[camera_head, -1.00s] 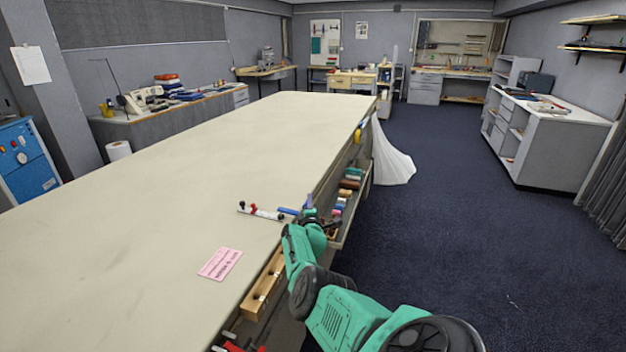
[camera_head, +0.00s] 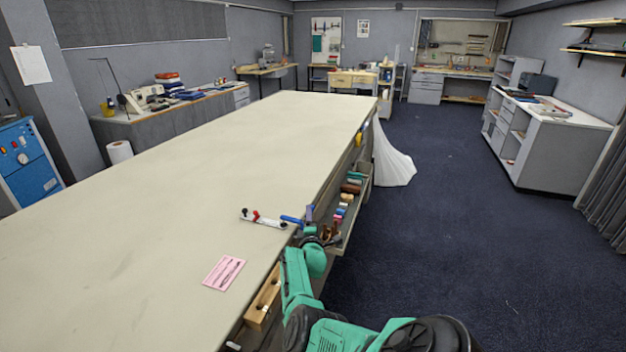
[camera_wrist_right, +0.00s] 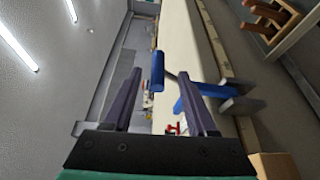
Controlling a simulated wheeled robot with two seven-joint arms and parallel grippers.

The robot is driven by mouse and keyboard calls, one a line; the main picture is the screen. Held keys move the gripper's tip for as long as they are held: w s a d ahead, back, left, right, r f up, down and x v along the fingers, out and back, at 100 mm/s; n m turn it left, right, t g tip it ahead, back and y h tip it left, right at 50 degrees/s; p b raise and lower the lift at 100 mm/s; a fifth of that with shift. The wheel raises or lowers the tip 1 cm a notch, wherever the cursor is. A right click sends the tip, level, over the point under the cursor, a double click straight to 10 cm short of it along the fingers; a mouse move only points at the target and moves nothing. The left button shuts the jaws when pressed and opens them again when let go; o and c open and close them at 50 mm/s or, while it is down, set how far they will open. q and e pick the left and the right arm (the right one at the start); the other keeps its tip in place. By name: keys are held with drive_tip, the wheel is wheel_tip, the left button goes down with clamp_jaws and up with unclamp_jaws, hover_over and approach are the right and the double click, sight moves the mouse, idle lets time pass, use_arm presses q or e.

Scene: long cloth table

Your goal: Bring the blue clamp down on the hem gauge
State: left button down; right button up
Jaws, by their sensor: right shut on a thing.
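The hem gauge looks to be the white strip with red and dark knobs (camera_head: 263,218), lying on the table top near its right edge. The blue clamp (camera_head: 291,220) is at the table edge, just right of the strip. In the right wrist view its blue handle (camera_wrist_right: 157,68) stands between my fingers, joined by a thin rod to the blue clamp arm (camera_wrist_right: 190,98). My right gripper (camera_head: 309,212) is at the table edge beside the clamp, shut on its handle. Whether the clamp touches the gauge cannot be told. My left gripper is not in view.
A pink card (camera_head: 224,273) lies on the cream table (camera_head: 150,240), which is otherwise mostly clear. A side tray (camera_head: 352,205) with several spools and tools hangs below the right edge. A wooden block (camera_head: 263,297) sits along the edge nearer me. Open floor lies to the right.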

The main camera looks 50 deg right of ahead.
drive_tip(key=p+v, duration=0.1)
drive_tip(key=v, duration=1)
drive_tip(key=shift+s+d+r, duration=0.25)
drive_tip(key=shift+s+r, duration=0.05)
drive_tip(key=shift+r, duration=0.05)
drive_tip(key=shift+d+f, duration=0.1)
